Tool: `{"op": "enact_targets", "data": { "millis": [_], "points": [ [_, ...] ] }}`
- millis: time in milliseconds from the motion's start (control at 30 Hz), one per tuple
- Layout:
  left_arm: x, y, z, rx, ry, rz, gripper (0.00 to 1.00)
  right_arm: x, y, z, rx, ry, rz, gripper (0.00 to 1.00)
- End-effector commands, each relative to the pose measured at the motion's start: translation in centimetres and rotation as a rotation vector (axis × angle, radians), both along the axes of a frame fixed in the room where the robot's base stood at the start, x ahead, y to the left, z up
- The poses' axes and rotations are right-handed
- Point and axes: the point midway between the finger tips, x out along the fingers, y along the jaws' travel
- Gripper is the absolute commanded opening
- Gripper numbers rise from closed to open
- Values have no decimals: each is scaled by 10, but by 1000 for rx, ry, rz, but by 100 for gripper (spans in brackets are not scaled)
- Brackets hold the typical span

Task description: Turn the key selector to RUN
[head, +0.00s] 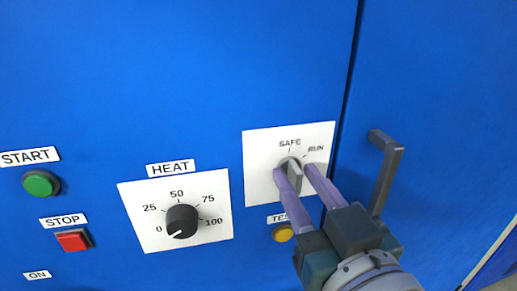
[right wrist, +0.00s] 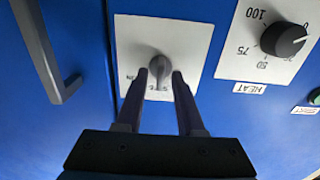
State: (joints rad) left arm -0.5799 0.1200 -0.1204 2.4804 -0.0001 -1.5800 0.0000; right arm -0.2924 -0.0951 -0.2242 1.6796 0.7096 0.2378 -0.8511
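The key selector (head: 292,165) is a grey knob on a white plate (head: 259,143) marked SAFE and RUN, on the blue cabinet front. Its raised grip seems to point at the SAFE mark. It also shows in the right wrist view (right wrist: 160,68). My right gripper (head: 293,170) comes in from the lower right with its purple fingers apart, one tip on each side of the knob. In the right wrist view, my right gripper (right wrist: 160,75) shows small gaps between the fingertips and the grip. My left gripper is not in view.
A dark door handle (head: 386,170) stands out just right of my right gripper, past a panel seam. The yellow TEST button (head: 283,233) is close below the fingers. The HEAT dial (head: 181,220), green START button (head: 40,183) and red STOP button (head: 73,240) are to the left.

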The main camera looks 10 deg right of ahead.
Motion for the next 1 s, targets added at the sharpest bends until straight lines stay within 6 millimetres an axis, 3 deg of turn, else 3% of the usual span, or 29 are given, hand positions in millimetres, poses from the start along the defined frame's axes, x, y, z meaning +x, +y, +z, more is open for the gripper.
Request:
{"op": "enact_targets", "data": {
  "millis": [33, 300, 1000],
  "points": [
    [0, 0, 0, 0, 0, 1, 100, 0, 0, 0, 0, 0, 0, 30],
    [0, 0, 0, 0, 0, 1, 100, 0, 0, 0, 0, 0, 0, 0],
    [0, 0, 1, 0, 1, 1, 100, 0, 0, 0, 38, 1, 1, 0]
  ]
}}
